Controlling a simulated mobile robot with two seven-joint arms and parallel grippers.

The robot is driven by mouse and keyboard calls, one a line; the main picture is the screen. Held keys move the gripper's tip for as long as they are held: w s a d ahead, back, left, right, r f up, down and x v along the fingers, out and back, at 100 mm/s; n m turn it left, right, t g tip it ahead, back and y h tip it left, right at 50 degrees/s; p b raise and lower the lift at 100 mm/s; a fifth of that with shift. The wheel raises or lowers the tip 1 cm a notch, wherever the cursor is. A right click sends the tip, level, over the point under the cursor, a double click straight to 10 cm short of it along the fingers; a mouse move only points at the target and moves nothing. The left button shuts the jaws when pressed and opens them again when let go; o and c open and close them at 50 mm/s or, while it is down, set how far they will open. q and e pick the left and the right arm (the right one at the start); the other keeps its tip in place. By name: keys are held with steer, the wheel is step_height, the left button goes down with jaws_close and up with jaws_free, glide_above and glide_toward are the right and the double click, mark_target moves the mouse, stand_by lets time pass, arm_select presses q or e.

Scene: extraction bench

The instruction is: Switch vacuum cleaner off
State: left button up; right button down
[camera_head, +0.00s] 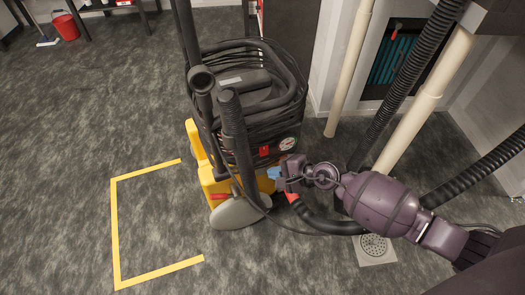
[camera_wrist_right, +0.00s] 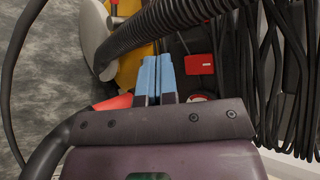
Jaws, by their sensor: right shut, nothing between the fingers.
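The vacuum cleaner (camera_head: 246,92) is a black unit wrapped in coiled hose and cable, on a yellow wheeled base (camera_head: 205,178). A small red switch (camera_head: 264,151) sits low on its front beside a round gauge (camera_head: 288,143). The red switch also shows in the right wrist view (camera_wrist_right: 199,65), right of the fingers. My right gripper (camera_head: 273,173) is shut and empty, its blue fingertips close to the front of the machine, just below the switch in the head view. In the wrist view the blue fingers (camera_wrist_right: 156,76) lie side by side. My left gripper is out of view.
A ribbed black hose (camera_head: 236,135) stands in front of the machine, left of my fingers. A floor drain (camera_head: 374,246) and cream pipes (camera_head: 347,75) are to the right. Yellow tape (camera_head: 115,230) marks clear floor at left. A red bucket (camera_head: 66,27) is far back.

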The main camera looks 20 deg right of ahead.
mark_target(264, 150)
arm_select(q)
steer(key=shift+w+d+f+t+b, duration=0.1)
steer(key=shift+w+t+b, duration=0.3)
steer(key=shift+b, duration=0.6)
arm_select(e)
steer(key=w, duration=0.3)
steer(key=w+f, duration=0.1)
steer(key=w, duration=0.1)
steer(key=shift+w, duration=0.4)
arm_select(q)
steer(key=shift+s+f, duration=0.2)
arm_select(e)
steer(key=shift+w, duration=0.2)
stand_by(0.5)
